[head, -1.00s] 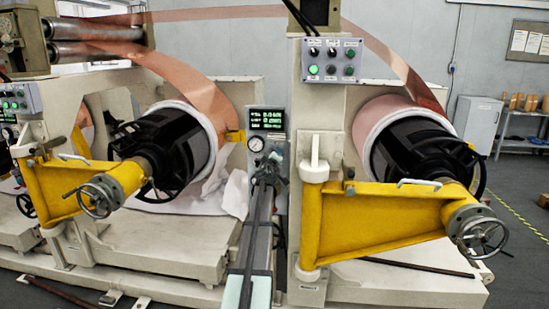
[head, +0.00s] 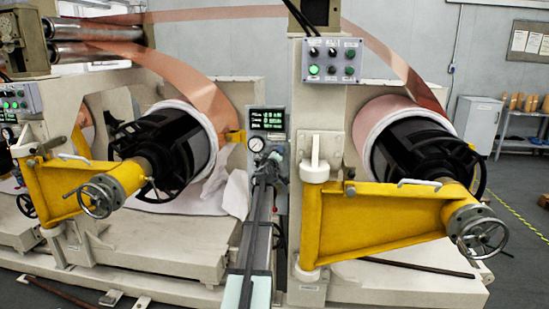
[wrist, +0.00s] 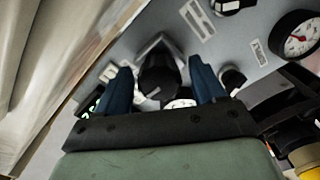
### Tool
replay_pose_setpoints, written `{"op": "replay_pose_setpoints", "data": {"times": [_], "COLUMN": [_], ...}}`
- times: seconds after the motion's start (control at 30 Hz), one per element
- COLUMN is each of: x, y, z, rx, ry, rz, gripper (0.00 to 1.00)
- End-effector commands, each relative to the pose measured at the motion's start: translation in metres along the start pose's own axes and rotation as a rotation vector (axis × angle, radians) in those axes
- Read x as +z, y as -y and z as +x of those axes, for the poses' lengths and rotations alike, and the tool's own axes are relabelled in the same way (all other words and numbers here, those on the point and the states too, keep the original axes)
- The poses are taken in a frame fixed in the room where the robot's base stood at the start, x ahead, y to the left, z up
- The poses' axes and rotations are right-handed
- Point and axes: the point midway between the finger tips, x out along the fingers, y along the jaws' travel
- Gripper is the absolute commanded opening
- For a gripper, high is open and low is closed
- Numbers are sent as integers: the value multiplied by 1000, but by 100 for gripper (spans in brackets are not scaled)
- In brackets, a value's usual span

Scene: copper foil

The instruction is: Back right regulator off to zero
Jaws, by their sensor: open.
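My gripper (head: 268,158) is at the grey panel with the display and gauge, in the middle of the head view. In the wrist view its two blue fingers (wrist: 159,66) are open, one on each side of a black round knob (wrist: 160,76), which appears to be the regulator. The knob has a pale mark on its face. I cannot tell whether either finger touches it. A round white gauge (wrist: 301,36) with a red needle is at the upper right of the wrist view. In the head view the knob is hidden by my gripper.
A smaller black knob (wrist: 232,78) is close to the right finger, and another (wrist: 232,5) is at the top edge. A lit display (head: 267,119) sits above my gripper. A yellow swing arm (head: 375,222) stands to the right, and white cloth (head: 236,193) to the left.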

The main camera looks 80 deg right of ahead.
Motion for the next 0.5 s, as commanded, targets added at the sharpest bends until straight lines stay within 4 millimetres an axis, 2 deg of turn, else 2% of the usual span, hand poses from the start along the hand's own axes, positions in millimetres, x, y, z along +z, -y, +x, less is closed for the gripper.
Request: {"op": "replay_pose_setpoints", "data": {"times": [0.27,0.5], "x": [0,1], "y": [0,0], "z": [-10,-43], "rx": [0,0], "ry": [0,0], "rz": [0,0], "gripper": [69,69]}}
